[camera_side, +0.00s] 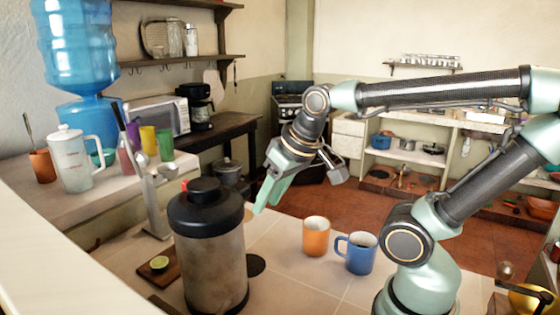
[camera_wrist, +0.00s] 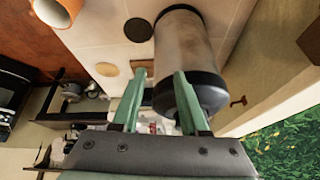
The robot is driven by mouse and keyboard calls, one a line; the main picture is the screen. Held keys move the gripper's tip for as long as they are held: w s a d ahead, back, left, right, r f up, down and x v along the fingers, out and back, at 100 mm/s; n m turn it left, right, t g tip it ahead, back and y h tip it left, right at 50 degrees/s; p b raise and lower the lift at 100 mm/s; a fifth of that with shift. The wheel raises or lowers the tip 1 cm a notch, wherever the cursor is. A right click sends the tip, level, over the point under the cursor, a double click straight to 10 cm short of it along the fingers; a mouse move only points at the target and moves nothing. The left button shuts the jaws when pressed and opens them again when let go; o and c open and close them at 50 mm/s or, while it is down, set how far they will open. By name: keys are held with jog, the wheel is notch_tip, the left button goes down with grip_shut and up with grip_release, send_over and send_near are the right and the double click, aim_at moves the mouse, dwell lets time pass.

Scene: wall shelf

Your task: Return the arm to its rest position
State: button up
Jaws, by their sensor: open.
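My gripper (camera_side: 264,196) hangs above the tiled counter, its green fingers pointing down and left, just right of a large metal canister with a black lid (camera_side: 208,245). In the wrist view the two green fingers (camera_wrist: 163,92) are apart with nothing held between them. The canister (camera_wrist: 185,55) lies beyond the fingertips there, and the right finger overlaps its edge in the picture. I cannot tell whether they touch. My arm reaches in from the right side, bent at the elbow.
An orange mug (camera_side: 316,237) and a blue mug (camera_side: 358,252) stand on the counter (camera_side: 290,275) right of the canister. A lever press (camera_side: 150,190) and a board with a cut lime (camera_side: 160,265) are to its left. A dark pot (camera_side: 230,173) stands behind.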

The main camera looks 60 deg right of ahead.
jog(key=shift+s+a+r+n, duration=0.1)
jog(key=shift+a+r+n, duration=0.1)
jog(key=shift+a+n, duration=0.55)
jog(key=shift+d, duration=0.2)
dwell(0.6)
